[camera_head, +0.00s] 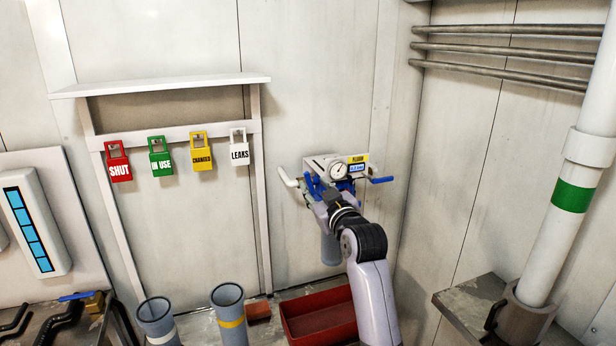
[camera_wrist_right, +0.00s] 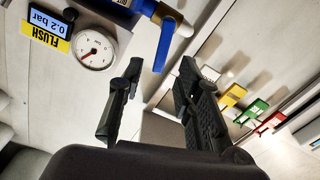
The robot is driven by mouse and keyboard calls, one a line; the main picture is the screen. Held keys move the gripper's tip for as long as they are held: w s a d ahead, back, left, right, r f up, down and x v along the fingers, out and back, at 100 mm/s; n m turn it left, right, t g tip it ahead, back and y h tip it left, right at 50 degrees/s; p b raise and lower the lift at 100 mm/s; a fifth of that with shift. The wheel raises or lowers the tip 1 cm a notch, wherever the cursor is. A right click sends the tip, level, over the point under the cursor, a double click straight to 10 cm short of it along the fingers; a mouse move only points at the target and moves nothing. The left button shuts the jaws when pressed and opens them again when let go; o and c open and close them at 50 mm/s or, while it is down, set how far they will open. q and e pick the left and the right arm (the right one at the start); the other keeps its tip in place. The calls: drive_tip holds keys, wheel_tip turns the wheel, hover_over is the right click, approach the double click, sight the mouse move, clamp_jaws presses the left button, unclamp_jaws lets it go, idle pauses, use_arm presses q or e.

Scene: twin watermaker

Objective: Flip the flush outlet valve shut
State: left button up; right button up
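The flush panel (camera_head: 322,160) is on the back wall, with a round gauge (camera_head: 338,172) and a yellow FLUSH label (camera_head: 358,159). At its left, a blue lever (camera_head: 314,184) sits by a white pipe end (camera_head: 288,178); part of an OUT label shows near it in the wrist view. There the blue lever (camera_wrist_right: 165,42) points toward my right gripper (camera_wrist_right: 160,72). The fingers are open, one on each side of the lever's tip; contact cannot be told. Another blue lever (camera_head: 381,180) sticks out level at the panel's right. My left gripper is out of view.
Red, green, yellow and white tags (camera_head: 160,158) hang from a shelf frame at the left. Below are two grey pipe stubs (camera_head: 230,310) and a red tray (camera_head: 318,314). A thick white pipe (camera_head: 560,220) stands at the right. The wall between tags and panel is clear.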

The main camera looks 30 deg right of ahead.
sight(309, 180)
drive_tip(key=x, duration=0.5)
drive_tip(key=shift+w+p, duration=0.35)
drive_tip(key=shift+w, duration=0.05)
clamp_jaws()
